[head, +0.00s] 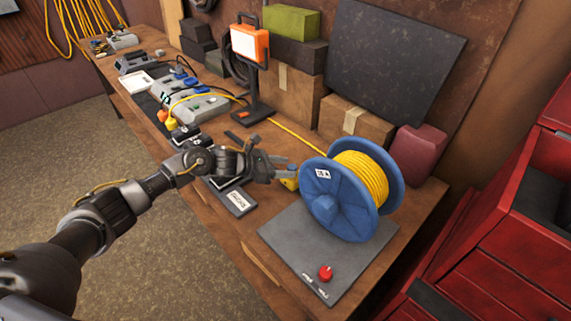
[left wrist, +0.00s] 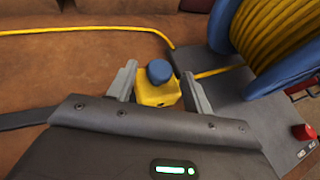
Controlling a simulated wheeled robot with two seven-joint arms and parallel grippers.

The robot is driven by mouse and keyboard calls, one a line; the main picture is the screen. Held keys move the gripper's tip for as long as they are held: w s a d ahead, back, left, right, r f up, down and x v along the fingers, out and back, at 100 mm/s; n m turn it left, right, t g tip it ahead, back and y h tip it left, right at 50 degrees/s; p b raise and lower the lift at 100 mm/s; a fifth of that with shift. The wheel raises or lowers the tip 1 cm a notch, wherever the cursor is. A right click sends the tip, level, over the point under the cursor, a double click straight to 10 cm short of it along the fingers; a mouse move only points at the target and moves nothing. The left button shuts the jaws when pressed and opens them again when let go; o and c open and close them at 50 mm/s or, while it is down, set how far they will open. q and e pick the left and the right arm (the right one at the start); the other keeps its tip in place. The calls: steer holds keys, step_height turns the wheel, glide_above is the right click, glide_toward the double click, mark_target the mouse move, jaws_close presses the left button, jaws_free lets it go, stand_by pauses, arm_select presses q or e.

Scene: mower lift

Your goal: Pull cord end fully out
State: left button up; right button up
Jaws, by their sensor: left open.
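A blue reel (head: 325,200) wound with yellow cord (head: 362,178) stands on a grey base plate. The yellow cord (head: 297,137) runs from the reel area along the bench toward a grey power strip (head: 197,107). An orange plug-like piece (head: 162,115) and a yellow one (head: 171,124) sit by that strip; which is the cord end I cannot tell. My left gripper (head: 284,168) is open beside the reel. In the left wrist view, a yellow block (left wrist: 156,94) with a blue knob (left wrist: 159,71) sits between the open fingers; contact is unclear. My right gripper is out of view.
The base plate (head: 290,239) carries a red knob (head: 326,272). An orange work lamp (head: 249,43), cardboard boxes (head: 290,97) and a dark panel (head: 393,65) stand behind. Red drawers (head: 500,250) are at right. The bench front (head: 215,225) is mostly clear.

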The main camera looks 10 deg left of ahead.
arm_select(q)
steer(key=shift+w+d+f, duration=0.2)
steer(key=shift+w+d, duration=0.05)
steer(key=shift+d, duration=0.1)
steer(key=shift+c, duration=0.3)
jaws_close()
